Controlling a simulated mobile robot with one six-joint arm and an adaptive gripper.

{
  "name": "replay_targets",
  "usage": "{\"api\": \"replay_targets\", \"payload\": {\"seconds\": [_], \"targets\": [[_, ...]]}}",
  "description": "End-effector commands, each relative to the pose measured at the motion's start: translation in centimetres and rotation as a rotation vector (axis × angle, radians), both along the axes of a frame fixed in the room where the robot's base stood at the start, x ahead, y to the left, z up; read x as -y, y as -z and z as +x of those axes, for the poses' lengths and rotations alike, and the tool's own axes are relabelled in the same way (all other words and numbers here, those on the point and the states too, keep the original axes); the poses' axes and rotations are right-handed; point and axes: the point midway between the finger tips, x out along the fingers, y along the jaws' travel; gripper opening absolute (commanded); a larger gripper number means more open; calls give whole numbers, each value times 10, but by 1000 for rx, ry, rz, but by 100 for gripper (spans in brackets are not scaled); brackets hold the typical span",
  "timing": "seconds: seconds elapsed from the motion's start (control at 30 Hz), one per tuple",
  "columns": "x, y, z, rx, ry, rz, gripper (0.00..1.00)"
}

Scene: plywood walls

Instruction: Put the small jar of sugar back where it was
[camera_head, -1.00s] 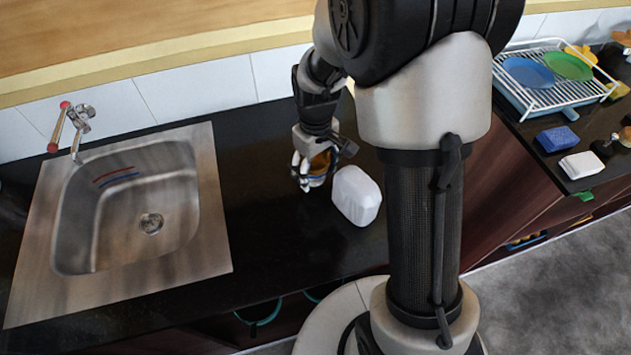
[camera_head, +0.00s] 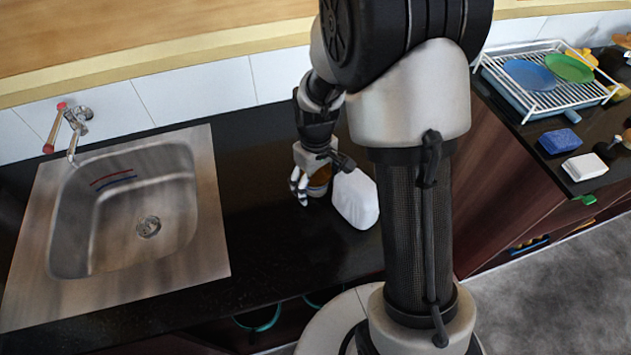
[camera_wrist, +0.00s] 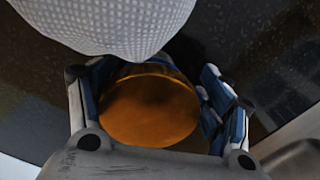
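The small jar (camera_head: 320,182), with an amber-brown round top, is between the fingers of my gripper (camera_head: 309,188) over the dark counter. In the wrist view the jar (camera_wrist: 150,105) fills the space between the fingers of my gripper (camera_wrist: 160,98), with a finger close on each side. The gripper is shut on it and points down. The jar is at or just above the counter; I cannot tell whether its base touches. Its lower part is hidden by the fingers.
A white rounded container (camera_head: 355,200) stands just right of the jar, very close to my gripper; it also shows in the wrist view (camera_wrist: 110,22). A steel sink (camera_head: 125,225) is to the left. Dark counter (camera_head: 262,215) between them is clear. A dish rack (camera_head: 545,85) stands at the right.

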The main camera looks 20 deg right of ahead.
Motion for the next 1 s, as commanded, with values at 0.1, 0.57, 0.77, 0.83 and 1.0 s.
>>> {"api": "replay_targets", "payload": {"seconds": [0.1, 0.57, 0.77, 0.83, 1.0], "targets": [[0, 0, 0, 1, 0, 0, 83], [0, -12, 1, 3, 0, 0, 83], [0, -53, 2, 7, 0, -1, 83], [0, -69, 1, 5, 0, 0, 83], [0, -101, 1, 4, 0, 0, 83]]}}
